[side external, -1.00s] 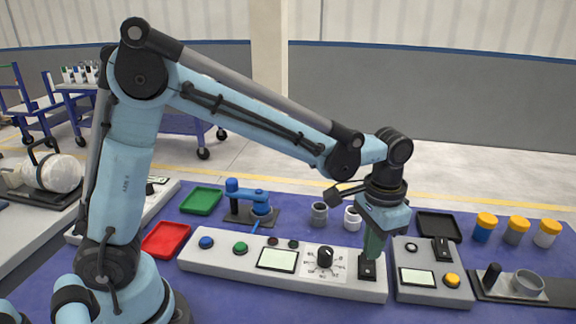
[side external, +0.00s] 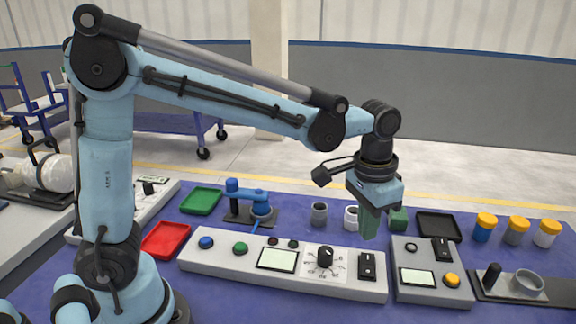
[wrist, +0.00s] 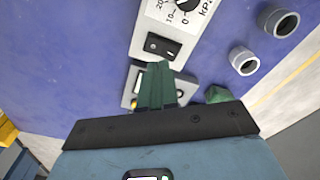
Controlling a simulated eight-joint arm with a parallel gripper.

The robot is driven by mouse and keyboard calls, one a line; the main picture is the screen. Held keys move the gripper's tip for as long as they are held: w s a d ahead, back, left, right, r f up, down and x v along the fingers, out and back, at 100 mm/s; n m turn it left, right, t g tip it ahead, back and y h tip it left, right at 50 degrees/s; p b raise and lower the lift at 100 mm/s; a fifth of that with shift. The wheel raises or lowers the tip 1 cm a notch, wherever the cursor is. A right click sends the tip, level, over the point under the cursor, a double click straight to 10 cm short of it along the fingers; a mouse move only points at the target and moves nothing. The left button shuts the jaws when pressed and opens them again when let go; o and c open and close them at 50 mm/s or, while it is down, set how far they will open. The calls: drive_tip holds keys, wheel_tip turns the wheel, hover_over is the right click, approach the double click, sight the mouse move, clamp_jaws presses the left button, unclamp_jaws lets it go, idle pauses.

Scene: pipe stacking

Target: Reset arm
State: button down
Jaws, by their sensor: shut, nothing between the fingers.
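My gripper (side external: 369,222) is shut and empty, its green fingers pointing down. In the side external view it hangs above the right end of the long control panel (side external: 225,262), near the black rocker switch (side external: 367,266) but apart from it. In the wrist view the closed fingers (wrist: 157,85) cover part of the smaller control box (wrist: 130,90), and the rocker switch (wrist: 163,45) shows just beyond them.
Grey and white pipe pieces (side external: 319,213) (side external: 352,217) and a green piece (side external: 398,219) stand behind the panel. Red (side external: 166,240) and green (side external: 201,201) trays lie at left, a black tray (side external: 438,227) at right. Several orange-lidded jars (side external: 516,231) stand far right. Space above the table is clear.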

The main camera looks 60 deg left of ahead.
drive_tip(key=s+a+r+n+t, duration=0.1)
drive_tip(key=s+a+n+t, duration=0.1)
drive_tip(key=s+a+t, duration=0.4)
drive_tip(key=shift+s+a+n+t, duration=0.3)
drive_tip(key=shift+s+a+n, duration=0.1)
drive_tip(key=shift+s+a, duration=1.75)
drive_tip(key=shift+w+a+r, duration=0.1)
drive_tip(key=shift+w+a, duration=0.1)
